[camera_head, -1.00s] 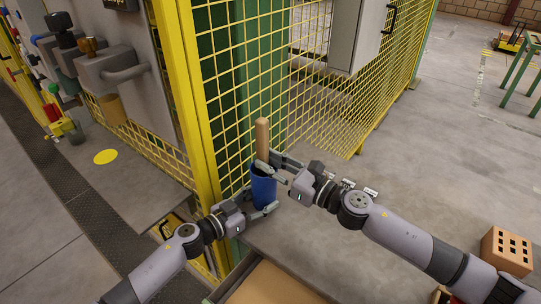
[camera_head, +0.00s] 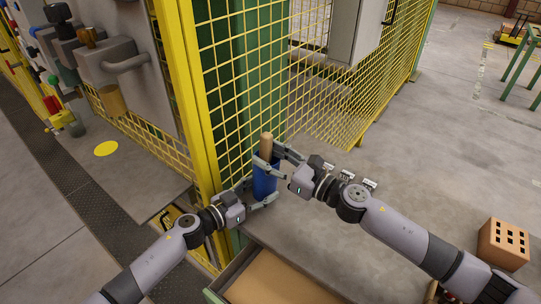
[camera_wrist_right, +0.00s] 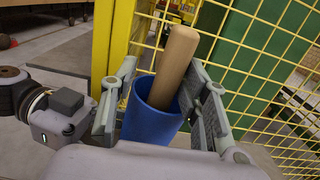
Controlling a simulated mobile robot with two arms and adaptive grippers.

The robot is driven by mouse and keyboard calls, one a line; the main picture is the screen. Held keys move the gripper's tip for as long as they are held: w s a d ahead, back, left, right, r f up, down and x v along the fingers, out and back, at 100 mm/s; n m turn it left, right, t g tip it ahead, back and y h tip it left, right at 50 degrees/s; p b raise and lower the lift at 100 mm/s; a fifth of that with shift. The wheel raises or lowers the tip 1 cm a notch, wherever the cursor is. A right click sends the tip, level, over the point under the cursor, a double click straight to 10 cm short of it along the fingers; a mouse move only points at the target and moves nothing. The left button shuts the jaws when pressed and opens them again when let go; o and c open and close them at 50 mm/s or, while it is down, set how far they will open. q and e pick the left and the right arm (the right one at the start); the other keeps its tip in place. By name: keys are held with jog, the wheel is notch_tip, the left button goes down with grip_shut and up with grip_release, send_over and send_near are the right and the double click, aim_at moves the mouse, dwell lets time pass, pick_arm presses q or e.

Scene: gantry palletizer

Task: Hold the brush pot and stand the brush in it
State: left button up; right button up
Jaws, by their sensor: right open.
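The blue brush pot (camera_head: 264,181) stands at the cell's corner by the fence. My left gripper (camera_head: 258,196) has its fingers around the pot's lower part and is shut on it. The brush stands in the pot with its wooden handle (camera_head: 266,147) up; its lower end is hidden inside. In the right wrist view the handle (camera_wrist_right: 175,62) leans a little to the right above the pot (camera_wrist_right: 150,122). My right gripper (camera_head: 272,162) is open, its fingers on either side of the handle at the pot's rim, with gaps visible in the wrist view.
Yellow mesh fence (camera_head: 235,80) and its post stand close behind the pot. A grey bench surface (camera_head: 310,235) lies below, with an open drawer (camera_head: 275,282) at its front. A perforated orange brick (camera_head: 503,245) sits at the right.

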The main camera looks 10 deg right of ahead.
pick_arm(q)
jog(key=shift+d, duration=0.1)
pick_arm(e)
jog(key=shift+f, duration=0.7)
pick_arm(q)
jog(key=shift+a+f, duration=0.2)
jog(key=shift+f, duration=0.1)
pick_arm(e)
notch_tip(320, 180, up, 11)
jog(key=shift+r, duration=0.2)
pick_arm(q)
jog(key=o, duration=0.7)
jog(key=shift+w+d, duration=0.1)
jog(key=shift+w, duration=0.05)
jog(key=shift+o, duration=1)
jog(key=shift+r, duration=0.15)
